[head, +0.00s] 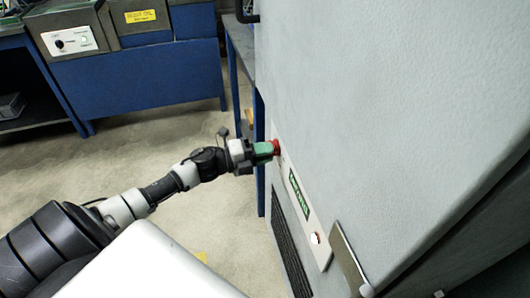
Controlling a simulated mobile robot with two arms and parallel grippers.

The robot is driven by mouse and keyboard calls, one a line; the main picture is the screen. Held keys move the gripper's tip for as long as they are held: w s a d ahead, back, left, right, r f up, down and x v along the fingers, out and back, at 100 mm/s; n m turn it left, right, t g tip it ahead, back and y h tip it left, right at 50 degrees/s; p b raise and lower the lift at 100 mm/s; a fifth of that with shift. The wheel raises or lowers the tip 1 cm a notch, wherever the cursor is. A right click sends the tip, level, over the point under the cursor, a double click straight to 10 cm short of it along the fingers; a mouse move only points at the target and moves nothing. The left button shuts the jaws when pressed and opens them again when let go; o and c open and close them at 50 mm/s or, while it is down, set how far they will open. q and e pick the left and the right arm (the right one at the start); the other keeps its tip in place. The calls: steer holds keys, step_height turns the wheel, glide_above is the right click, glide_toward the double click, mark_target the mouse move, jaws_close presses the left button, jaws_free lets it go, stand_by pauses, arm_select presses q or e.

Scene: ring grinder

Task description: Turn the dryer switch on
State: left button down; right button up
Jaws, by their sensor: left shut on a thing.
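A red switch (276,147) sticks out from the upper end of a white control panel (318,222) on the side of the large grey cabinet (390,110). The panel carries a green label (299,195); I cannot read its text for certain. My left gripper (268,149) reaches in from the left with its green fingers at the red switch. It is shut on the switch, and the fingers hide part of it. The switch's turned position cannot be made out. My right gripper is not in view.
A small round control (316,238) sits lower on the panel, with a metal plate (350,258) beside it and a dark vent (290,250) below. Blue benches (150,75) stand at the back left. Another control panel (74,41) is there. The floor (130,140) between is clear.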

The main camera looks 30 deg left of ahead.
arm_select(q)
steer(key=shift+f, duration=0.1)
steer(key=c, duration=1)
jaws_free()
steer(key=shift+c, duration=0.2)
steer(key=shift+s, duration=0.1)
steer(key=v, duration=1)
steer(key=shift+s+a, duration=0.2)
steer(key=shift+a, duration=0.1)
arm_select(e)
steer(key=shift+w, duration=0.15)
